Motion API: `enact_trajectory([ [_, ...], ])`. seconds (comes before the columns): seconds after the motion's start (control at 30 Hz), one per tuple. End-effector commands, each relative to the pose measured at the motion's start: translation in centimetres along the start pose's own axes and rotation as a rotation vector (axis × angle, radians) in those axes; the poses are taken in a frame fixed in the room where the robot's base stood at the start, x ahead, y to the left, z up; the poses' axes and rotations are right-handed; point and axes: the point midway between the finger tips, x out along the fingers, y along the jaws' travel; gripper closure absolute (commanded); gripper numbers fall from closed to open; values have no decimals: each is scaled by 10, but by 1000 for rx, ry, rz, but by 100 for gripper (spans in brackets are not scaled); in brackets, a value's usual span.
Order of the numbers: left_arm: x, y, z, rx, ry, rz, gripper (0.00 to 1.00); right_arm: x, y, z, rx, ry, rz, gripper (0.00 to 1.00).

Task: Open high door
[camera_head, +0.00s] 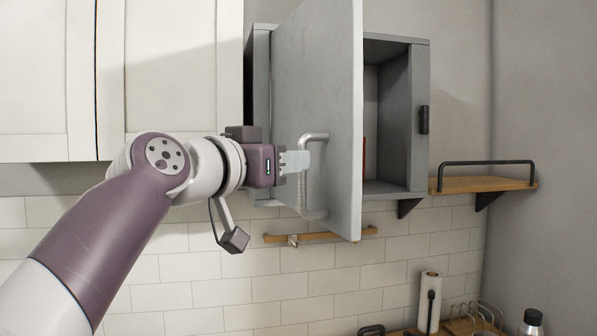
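A grey wall cabinet (397,115) hangs high on the wall. Its grey door (318,95) stands swung well open toward me, and part of the dark inside shows to the right of it. A curved metal handle (318,213) is on the door's left-facing side. My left gripper (300,161) is at the handle, with its fingertips at the upright bar near its upper end. The fingers look closed around the bar, but the far finger is hidden. My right gripper is not in view.
White cupboards (170,75) hang at the upper left. A wooden shelf with a black rail (485,184) is right of the cabinet. A wooden strip (330,236) is below the door. A paper roll (429,300), a wire rack (472,318) and a bottle (531,324) stand at the lower right.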

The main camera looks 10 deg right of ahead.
Motion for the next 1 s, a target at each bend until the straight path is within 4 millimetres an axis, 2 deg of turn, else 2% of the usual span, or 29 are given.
enact_trajectory([
  [0.03,-16,-1,8,2,5,-4,65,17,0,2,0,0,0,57],
  [0.2,-59,-2,5,1,5,-4,65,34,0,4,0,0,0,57],
  [0.4,-85,-2,2,0,2,-3,65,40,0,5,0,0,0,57],
  [0.87,-88,-2,0,-6,2,-1,65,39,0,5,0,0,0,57],
  [0.93,-86,-9,-1,-57,16,-32,65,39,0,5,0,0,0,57],
  [0.97,-81,-17,9,-84,-1,-56,65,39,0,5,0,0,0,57],
  [1.0,-72,-30,28,-123,-39,-90,65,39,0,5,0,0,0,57],
])
